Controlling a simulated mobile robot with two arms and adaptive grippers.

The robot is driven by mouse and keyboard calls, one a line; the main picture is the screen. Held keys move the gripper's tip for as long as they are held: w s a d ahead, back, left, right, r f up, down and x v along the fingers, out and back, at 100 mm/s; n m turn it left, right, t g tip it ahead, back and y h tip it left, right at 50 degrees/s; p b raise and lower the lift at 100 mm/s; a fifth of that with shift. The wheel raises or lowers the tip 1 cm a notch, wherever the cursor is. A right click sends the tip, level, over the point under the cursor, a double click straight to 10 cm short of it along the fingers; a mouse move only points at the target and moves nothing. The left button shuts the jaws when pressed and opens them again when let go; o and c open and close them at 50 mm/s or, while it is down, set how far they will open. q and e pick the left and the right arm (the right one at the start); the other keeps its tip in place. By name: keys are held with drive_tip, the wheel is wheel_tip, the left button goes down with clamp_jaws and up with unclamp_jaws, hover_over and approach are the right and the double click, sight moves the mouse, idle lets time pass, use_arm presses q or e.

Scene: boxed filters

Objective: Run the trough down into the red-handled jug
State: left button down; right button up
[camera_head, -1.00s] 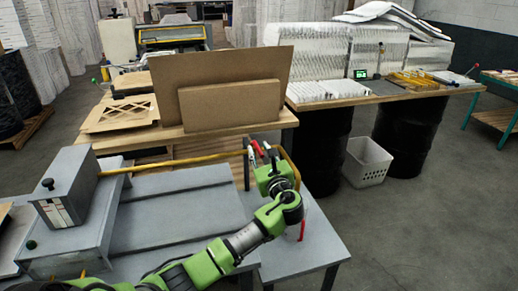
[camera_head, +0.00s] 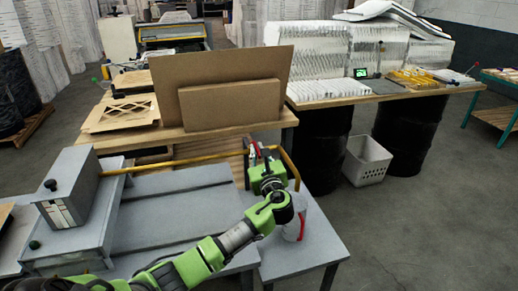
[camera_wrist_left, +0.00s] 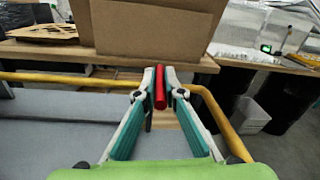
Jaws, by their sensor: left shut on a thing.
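My left gripper (camera_head: 255,152) is shut on a red bar-shaped handle, seen between its fingertips in the left wrist view (camera_wrist_left: 160,88). What the handle joins is hidden. A yellow pipe (camera_head: 190,158) runs from the grey box to a downward bend just right of the gripper. The jug (camera_head: 290,232), pale with a red handle (camera_head: 302,228), stands on the grey table beneath the bend, partly hidden by my left arm. Its inside and any flow cannot be seen. The long grey trough-like unit (camera_head: 165,215) lies left of the arm. My right gripper is out of view.
A wooden bench with a brown cardboard box (camera_head: 230,104) stands just behind the gripper. A white basket (camera_head: 367,160) is on the floor to the right, near black drums (camera_head: 410,130).

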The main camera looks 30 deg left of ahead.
use_arm(q)
drive_tip(key=a+m+t+h, duration=0.1)
drive_tip(key=m+h, duration=0.1)
drive_tip(key=h, duration=0.1)
drive_tip(key=s+a+m+t+h, duration=0.1)
drive_tip(key=m+t+h, duration=0.1)
drive_tip(key=s+a+m+t+h+p, duration=0.1)
drive_tip(key=a+m+h, duration=0.1)
drive_tip(key=h, duration=0.1)
drive_tip(key=shift+s+f+t+h, duration=0.1)
drive_tip(key=shift+s+t+h, duration=0.1)
drive_tip(key=shift+t+h, duration=0.15)
drive_tip(key=c, duration=2.1)
unclamp_jaws()
drive_tip(key=shift+a, duration=0.1)
drive_tip(key=shift+c, duration=0.2)
drive_tip(key=v, duration=1.2)
